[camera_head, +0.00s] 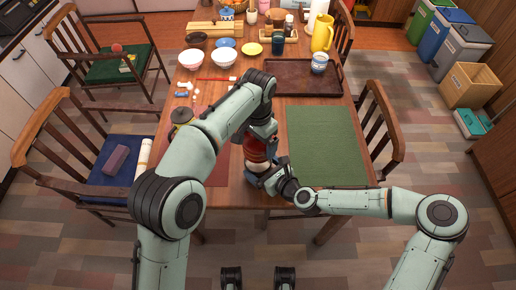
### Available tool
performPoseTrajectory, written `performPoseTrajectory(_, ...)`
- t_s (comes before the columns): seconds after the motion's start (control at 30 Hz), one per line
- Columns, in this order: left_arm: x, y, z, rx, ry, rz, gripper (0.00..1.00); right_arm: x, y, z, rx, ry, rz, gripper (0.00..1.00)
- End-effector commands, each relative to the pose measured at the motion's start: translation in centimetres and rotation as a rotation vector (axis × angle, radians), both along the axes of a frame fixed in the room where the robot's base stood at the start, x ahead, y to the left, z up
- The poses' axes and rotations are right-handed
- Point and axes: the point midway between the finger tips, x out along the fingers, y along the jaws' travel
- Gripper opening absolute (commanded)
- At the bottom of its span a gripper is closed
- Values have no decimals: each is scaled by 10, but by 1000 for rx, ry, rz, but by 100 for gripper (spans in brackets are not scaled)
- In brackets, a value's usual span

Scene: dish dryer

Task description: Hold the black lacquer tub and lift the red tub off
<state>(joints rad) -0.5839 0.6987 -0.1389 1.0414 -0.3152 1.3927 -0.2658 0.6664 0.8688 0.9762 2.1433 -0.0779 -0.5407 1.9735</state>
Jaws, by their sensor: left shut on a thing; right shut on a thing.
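The red tub (256,150) is upright near the table's front edge, in the middle of the view. My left gripper (261,134) comes down from above and is shut on the red tub at its upper part. My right gripper (264,170) comes in from the right, lower down, and is shut on the black lacquer tub below the red one. The black tub is almost wholly hidden by the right gripper. I cannot tell whether the two tubs are still nested or apart.
A green mat (326,146) lies bare to the right, with a dark brown tray (300,88) behind it. White bowls (191,59), a yellow pitcher (322,33) and a blue-and-white cup (320,63) stand further back. A dark pot with a yellowish top (181,116) is left of my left arm.

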Motion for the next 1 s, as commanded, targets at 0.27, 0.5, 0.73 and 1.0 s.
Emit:
performPoseTrajectory(0.27, 0, -1, 42, -1, -1, -1, 57, 0, 0, 1, 0, -1, 0, 52)
performPoseTrajectory(0.5, 0, 0, 47, 0, 0, -2, 57, 0, 0, 1, 0, -1, 0, 52)
performPoseTrajectory(0.73, 0, 0, 47, 0, 0, -1, 57, 0, 0, 0, 0, -1, 0, 100)
performPoseTrajectory(1.0, 0, 0, 47, 0, 0, -1, 57, -8, -8, 5, 0, 0, -2, 100)
